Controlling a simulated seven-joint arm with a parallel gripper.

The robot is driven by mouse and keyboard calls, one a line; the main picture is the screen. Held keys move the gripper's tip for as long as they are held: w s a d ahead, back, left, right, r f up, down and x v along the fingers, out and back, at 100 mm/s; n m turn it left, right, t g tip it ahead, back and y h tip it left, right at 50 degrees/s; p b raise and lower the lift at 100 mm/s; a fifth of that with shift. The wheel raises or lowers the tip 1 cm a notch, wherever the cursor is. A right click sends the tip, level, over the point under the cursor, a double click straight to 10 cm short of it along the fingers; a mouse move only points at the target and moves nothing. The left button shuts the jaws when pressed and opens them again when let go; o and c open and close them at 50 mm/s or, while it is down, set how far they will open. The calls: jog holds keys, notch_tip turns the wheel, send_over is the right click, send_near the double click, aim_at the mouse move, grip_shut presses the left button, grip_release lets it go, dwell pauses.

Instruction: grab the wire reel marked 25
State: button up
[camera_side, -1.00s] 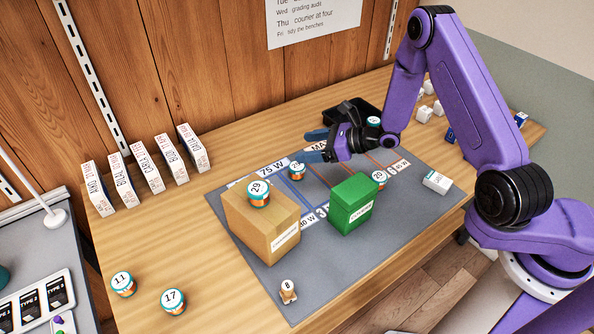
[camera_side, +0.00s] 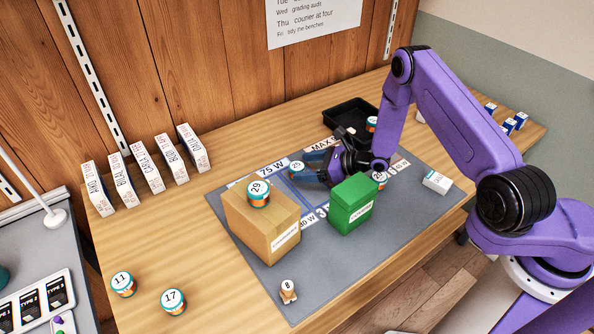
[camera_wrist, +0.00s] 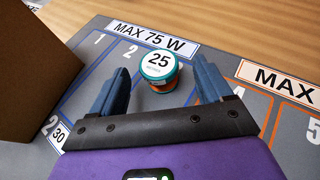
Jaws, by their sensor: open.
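The wire reel marked 25 (camera_wrist: 159,69) stands upright on the mat, with a white top, teal rim and orange side. In the wrist view it sits between and just beyond the tips of my open gripper (camera_wrist: 162,85). It lies a little nearer the left finger, and I see no contact. In the side view the reel (camera_side: 296,170) stands behind the cardboard box, just left of the fingertips of my gripper (camera_side: 309,167). My gripper is low over the mat and empty.
A cardboard box (camera_side: 270,235) with the reel marked 29 (camera_side: 259,193) on top stands close on the left. A green box (camera_side: 350,212) stands in front of my gripper. A black tray (camera_side: 345,118) lies behind. Reels 11 (camera_side: 123,284) and 17 (camera_side: 173,301) stand front left.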

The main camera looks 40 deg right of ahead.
aim_at(300, 167)
jog(key=shift+x, duration=1.9)
jog(key=c, duration=1.1)
jog(key=shift+r, duration=0.15)
